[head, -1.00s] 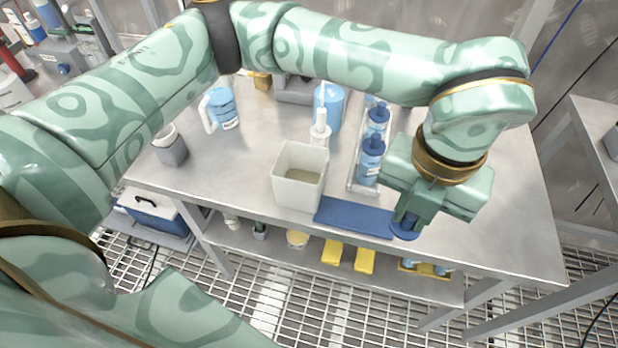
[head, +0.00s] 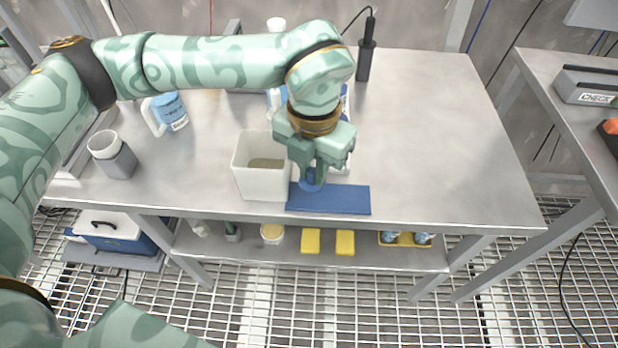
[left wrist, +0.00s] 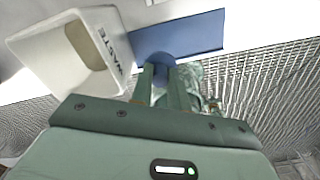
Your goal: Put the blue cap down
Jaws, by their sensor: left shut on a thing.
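The blue cap (head: 311,184) is between the fingers of my left gripper (head: 313,174), which is shut on it and points down. The cap is over the left part of the flat blue mat (head: 345,200) at the table's front edge. In the left wrist view the cap (left wrist: 158,60) shows between the fingertips (left wrist: 158,78), in front of the mat (left wrist: 203,33). I cannot tell whether the cap touches the mat. The fingers hide part of it. My right gripper is not in view.
A white open bin (head: 262,185) stands close left of the gripper; its side reads WASTE in the left wrist view (left wrist: 108,45). A grey cup (head: 116,160) and a blue-labelled jug (head: 168,110) stand further left. The table's right side (head: 440,140) is clear.

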